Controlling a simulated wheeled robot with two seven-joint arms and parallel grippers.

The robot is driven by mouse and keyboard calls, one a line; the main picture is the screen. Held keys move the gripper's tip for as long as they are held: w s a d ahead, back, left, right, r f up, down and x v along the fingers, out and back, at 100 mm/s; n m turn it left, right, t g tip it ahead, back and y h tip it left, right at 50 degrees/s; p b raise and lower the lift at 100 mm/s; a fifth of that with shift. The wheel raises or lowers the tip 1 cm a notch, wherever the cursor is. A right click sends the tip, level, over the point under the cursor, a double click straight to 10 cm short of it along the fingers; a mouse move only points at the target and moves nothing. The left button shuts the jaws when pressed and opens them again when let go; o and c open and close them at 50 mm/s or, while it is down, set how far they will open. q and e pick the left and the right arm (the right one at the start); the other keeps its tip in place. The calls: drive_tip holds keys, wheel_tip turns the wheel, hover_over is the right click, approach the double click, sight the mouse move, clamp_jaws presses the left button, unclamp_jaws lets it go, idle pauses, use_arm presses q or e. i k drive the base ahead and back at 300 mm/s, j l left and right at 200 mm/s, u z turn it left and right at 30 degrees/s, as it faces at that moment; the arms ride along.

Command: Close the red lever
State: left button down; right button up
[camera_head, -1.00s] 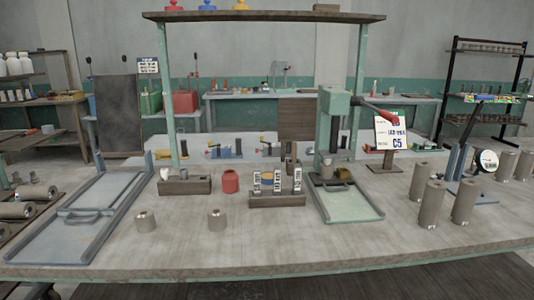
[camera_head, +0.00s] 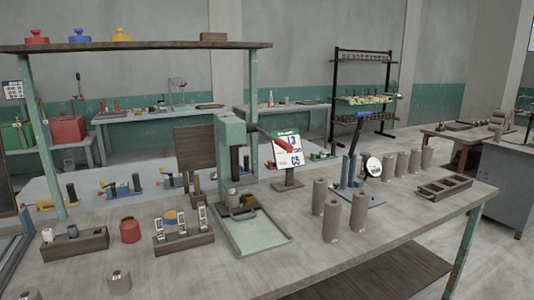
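A lever with a red grip (camera_head: 276,142) sticks out to the right from the top of the green press (camera_head: 230,150) on the workbench. The lever slopes down to the right, and its red grip end overlaps the sign board in this view. Under the press head, a small grey cylinder (camera_head: 232,197) stands on the press base, behind a pale green tray (camera_head: 258,232). Neither of my grippers is in view.
A sign (camera_head: 288,150) stands right of the press. Several grey cylinders (camera_head: 358,212) stand on the right of the bench, near a blue stand with a dark lever (camera_head: 352,172). A red pot (camera_head: 130,230) and wooden blocks are on the left. The front right bench top is clear.

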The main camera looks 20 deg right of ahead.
sight(285, 146)
drive_tip(key=i+z, duration=0.45)
drive_tip(key=i+j+z, duration=0.15)
drive_tip(key=z, duration=0.3)
drive_tip(key=i, duration=0.05)
